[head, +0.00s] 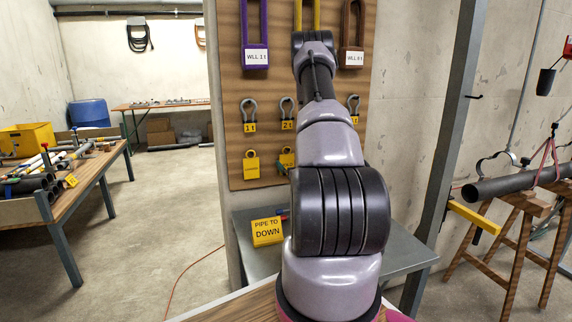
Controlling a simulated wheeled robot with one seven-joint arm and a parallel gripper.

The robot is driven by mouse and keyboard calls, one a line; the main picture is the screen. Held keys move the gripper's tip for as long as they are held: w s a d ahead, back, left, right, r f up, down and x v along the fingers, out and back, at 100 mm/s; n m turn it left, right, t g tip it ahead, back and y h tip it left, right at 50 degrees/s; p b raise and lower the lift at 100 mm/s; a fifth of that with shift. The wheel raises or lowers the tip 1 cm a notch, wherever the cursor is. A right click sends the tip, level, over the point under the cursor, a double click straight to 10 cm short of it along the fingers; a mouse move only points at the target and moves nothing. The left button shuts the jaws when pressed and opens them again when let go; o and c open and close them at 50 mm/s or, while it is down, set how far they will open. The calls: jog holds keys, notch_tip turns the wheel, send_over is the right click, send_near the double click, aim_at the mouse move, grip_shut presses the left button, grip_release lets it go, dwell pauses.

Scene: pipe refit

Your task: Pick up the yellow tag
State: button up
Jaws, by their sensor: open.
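Several yellow things could be the tag, and I cannot tell which one is meant. A yellow lock-shaped tag (251,165) hangs low on the wooden board. A second one (286,158) hangs beside it, partly hidden by my arm. A small yellow tag (71,181) lies at the edge of the left bench. My arm rises through the middle of the view toward the board. My gripper does not show, being hidden beyond the far end of the arm.
The wooden board (234,90) holds a purple sling (244,28), a brown sling (361,30) and several shackles. The grey table (407,254) stands below it. A steel post (453,130) rises to the right, near a pipe (505,186) on trestles. Floor on the left is clear.

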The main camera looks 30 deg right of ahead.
aim_at(288, 155)
jog(key=x, duration=0.5)
jog(key=shift+d, duration=0.2)
jog(key=c, duration=1.2)
jog(key=shift+r, duration=0.2)
jog(key=shift+r, duration=0.4)
jog(key=shift+r, duration=0.15)
